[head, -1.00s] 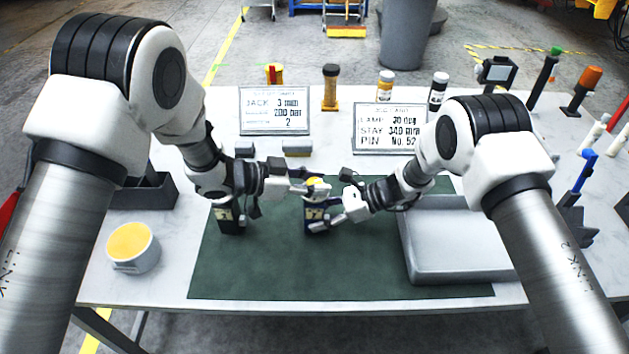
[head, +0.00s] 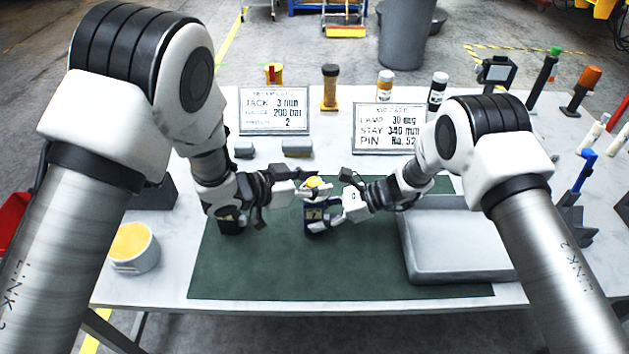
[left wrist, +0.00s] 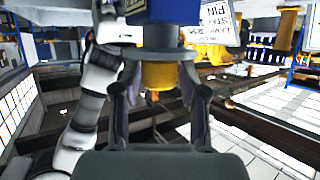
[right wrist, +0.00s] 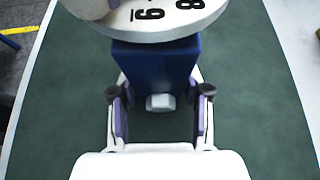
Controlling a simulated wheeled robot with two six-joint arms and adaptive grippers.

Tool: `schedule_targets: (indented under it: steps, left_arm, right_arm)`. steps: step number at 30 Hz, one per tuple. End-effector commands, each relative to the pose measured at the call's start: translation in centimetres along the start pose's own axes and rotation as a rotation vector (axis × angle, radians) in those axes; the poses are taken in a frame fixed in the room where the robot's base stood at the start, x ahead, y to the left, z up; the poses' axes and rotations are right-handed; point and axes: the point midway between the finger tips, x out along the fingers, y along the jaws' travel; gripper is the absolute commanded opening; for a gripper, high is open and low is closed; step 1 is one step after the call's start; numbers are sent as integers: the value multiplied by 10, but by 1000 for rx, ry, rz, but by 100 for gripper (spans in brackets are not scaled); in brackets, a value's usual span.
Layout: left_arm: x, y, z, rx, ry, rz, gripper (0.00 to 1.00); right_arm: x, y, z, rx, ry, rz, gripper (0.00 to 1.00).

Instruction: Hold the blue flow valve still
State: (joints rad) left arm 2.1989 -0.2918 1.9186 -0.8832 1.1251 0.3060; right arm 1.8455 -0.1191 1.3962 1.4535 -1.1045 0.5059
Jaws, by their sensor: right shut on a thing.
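The blue flow valve (head: 319,222) stands upright on the green mat (head: 260,270), with a pale numbered dial and a yellow knob (head: 314,183) on top. My right gripper (head: 338,217) is shut on the blue body, low down from the right. In the right wrist view the blue body (right wrist: 155,75) sits between the fingers under the dial (right wrist: 160,20). My left gripper (head: 304,184) is at the top of the valve. In the left wrist view its open fingers stand either side of the yellow knob (left wrist: 160,78); contact is unclear.
A grey tray (head: 455,277) lies at right, a white pot (head: 135,258) at left. Two sign cards (head: 273,110) (head: 386,128) and small grey blocks stand behind. The front of the mat is clear.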

Motion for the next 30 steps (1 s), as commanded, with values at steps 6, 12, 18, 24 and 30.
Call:
schedule_targets:
  steps: [6,12,18,24,30]
  left_arm:
    - [0,0,0,0,1,1,58]
    - [-8,-1,0,-2,1,-2,58]
    - [-51,-2,-1,-5,3,-4,58]
    - [-100,-1,-1,-5,5,-3,58]
    - [-120,0,0,-1,2,1,58]
  right_arm:
    - [0,1,-1,1,1,2,0]
    - [1,1,-1,1,1,2,0]
    - [0,1,-1,1,2,1,0]
    - [1,1,-1,1,2,1,0]
    - [1,1,-1,2,1,2,0]
